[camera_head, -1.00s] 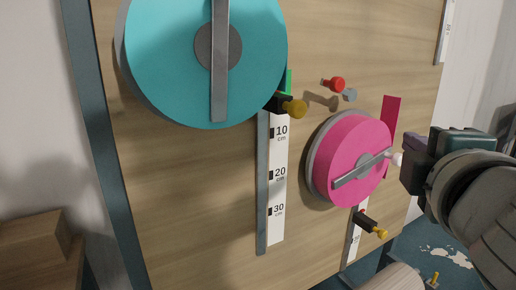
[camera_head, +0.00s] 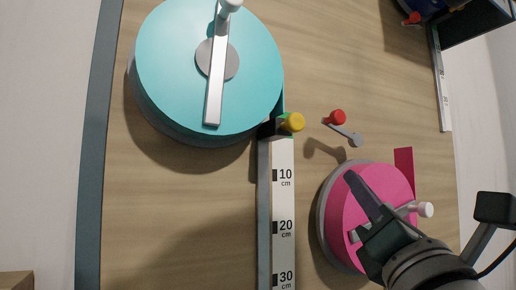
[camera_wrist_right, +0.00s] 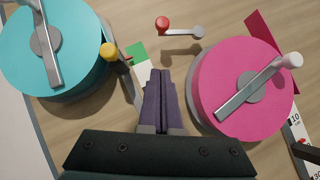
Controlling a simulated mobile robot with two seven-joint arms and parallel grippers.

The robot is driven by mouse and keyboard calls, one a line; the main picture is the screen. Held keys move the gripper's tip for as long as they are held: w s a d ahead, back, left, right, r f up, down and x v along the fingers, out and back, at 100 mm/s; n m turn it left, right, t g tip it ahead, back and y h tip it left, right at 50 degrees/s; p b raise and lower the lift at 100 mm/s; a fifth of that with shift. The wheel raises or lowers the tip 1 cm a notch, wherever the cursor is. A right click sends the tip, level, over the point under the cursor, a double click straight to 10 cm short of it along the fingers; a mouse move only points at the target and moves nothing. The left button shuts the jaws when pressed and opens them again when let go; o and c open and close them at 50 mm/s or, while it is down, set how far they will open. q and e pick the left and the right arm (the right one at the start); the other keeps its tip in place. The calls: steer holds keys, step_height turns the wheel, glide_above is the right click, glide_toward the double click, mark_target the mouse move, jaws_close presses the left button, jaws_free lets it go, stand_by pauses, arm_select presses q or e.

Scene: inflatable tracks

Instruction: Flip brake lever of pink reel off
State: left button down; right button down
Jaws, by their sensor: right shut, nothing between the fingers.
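The pink reel (camera_head: 354,215) is mounted on the wooden board, low right in the head view; it also shows at right in the wrist view (camera_wrist_right: 222,90). Its silver crank has a white knob (camera_head: 425,209). Above the reel is a small grey brake lever (camera_head: 346,133) with a red knob (camera_head: 337,117). In the wrist view the lever (camera_wrist_right: 182,33) points left, with its red knob (camera_wrist_right: 163,23) at the left end. My right gripper (camera_head: 352,176) is shut and empty, in front of the reel and below the lever in the head view. My left gripper is out of view.
A teal reel (camera_head: 255,70) with a crank is at upper left. A yellow knob (camera_head: 293,122) sits at the top of a centimetre scale (camera_head: 283,215). A dark red flag-like plate (camera_head: 404,165) stands beside the pink reel. The board around the red knob is clear.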

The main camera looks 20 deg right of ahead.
steer(key=p, duration=0.2)
glide_toward(330, 123)
steer(key=w+a+f, duration=0.1)
steer(key=w, duration=0.1)
steer(key=r+p, duration=0.1)
steer(key=w+d+r, duration=0.1)
steer(key=d+r+p, duration=0.1)
steer(key=shift+w+r+p, duration=0.2)
steer(key=shift+w+p, duration=0.1)
steer(key=shift+a+r+m+g+h+p, duration=0.1)
steer(key=shift+r+m+g+h+p, duration=0.25)
steer(key=shift+m+p, duration=0.25)
